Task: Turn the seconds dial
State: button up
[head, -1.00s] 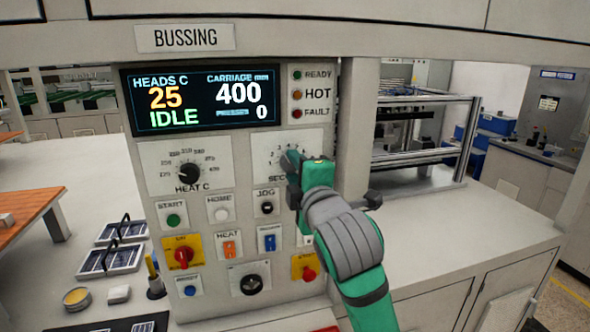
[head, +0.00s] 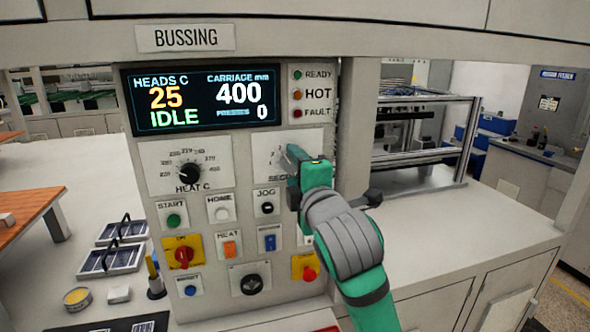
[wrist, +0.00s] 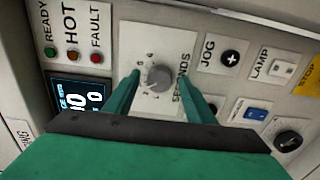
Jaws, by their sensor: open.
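The seconds dial (wrist: 158,78) is a round grey knob on a white plate marked SECONDS (wrist: 181,88), in the middle of the wrist view. In the head view its plate (head: 270,145) shows right of the heat dial, but the knob is hidden behind my arm. My gripper (wrist: 165,82) is open, with one green finger on each side of the knob in the wrist view. I see a gap between each finger and the knob. I cannot tell how far the fingertips are from the panel.
The heat dial (head: 190,173) is left of the seconds plate. The display (head: 205,98) above reads 25, IDLE, 400 and 0. The JOG knob (head: 267,208), a red switch (head: 183,254) and a red stop button (head: 309,273) lie below. A post (head: 355,120) stands close on the right.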

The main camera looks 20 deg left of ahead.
jog(key=shift+s+d, duration=0.1)
jog(key=v, duration=1)
jog(key=shift+s+d, duration=0.2)
jog(key=shift+s, duration=0.05)
